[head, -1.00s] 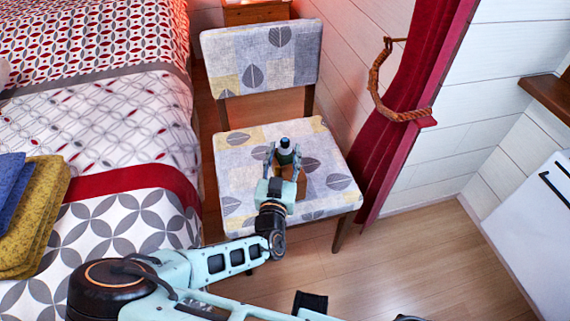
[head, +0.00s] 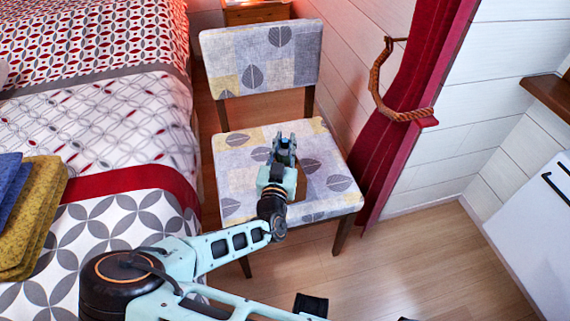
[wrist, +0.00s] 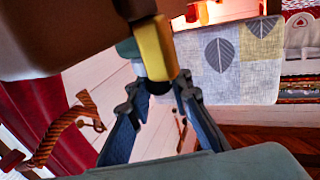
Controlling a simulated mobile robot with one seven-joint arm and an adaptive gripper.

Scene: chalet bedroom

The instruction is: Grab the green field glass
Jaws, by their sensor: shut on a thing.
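My gripper (head: 284,142) is over the seat of the patterned chair (head: 236,191), its fingers pointing toward the backrest. It is shut on the green field glass (head: 284,150), of which only a small dark part shows between the fingers in the head view. In the wrist view, the fingertips (wrist: 160,86) close around a dark end, with a yellow band and a green edge (wrist: 128,48) above it. Most of the field glass is hidden, and I cannot tell whether it touches the seat.
A brown thing (wrist: 60,35) fills the wrist view's upper left; I cannot tell what it is. The bed (head: 110,120) stands left of the chair. A red curtain (head: 385,130) with a rope tie hangs at right. Wooden floor is clear at front right.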

